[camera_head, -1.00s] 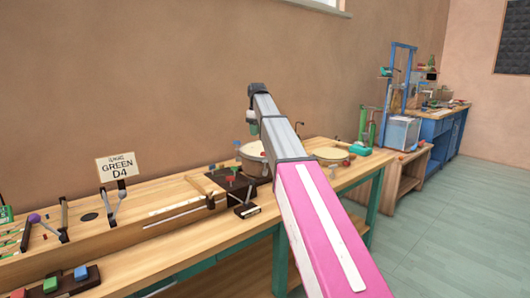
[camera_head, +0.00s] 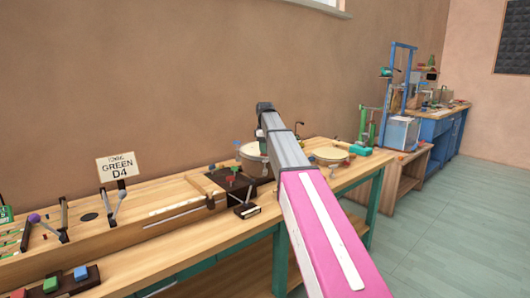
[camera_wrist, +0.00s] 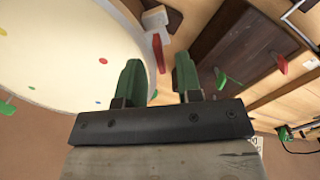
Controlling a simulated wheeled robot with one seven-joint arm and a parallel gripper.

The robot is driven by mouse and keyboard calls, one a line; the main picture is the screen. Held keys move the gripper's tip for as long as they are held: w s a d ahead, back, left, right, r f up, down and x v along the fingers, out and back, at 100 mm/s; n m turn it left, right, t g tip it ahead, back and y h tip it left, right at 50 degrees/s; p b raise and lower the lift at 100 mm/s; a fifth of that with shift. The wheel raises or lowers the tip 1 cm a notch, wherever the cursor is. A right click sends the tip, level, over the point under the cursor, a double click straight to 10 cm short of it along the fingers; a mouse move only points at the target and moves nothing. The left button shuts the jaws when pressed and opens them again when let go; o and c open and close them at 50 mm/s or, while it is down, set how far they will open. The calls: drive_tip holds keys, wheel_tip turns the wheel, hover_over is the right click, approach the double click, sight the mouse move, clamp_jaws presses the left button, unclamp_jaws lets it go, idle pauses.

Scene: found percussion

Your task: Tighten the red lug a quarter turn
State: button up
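The red lug (camera_wrist: 158,52) stands at the rim of a pale-skinned drum (camera_wrist: 60,45) in the wrist view. My gripper (camera_wrist: 158,76) has two green fingers, spread apart and empty. The lug shows in the gap between the fingers, just beyond their tips; I see no contact. In the head view the drum (camera_head: 250,152) is partly behind my arm, and I cannot make out the fingers or the red lug there.
A dark block with green and red pegs (camera_head: 237,182) sits left of my arm; it also shows in the wrist view (camera_wrist: 240,45). A second drum (camera_head: 330,154) stands to the right on the bench.

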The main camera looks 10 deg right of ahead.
drive_tip(key=shift+f, duration=0.8)
drive_tip(key=shift+c, duration=0.3)
clamp_jaws()
drive_tip(key=shift+m, duration=0.4)
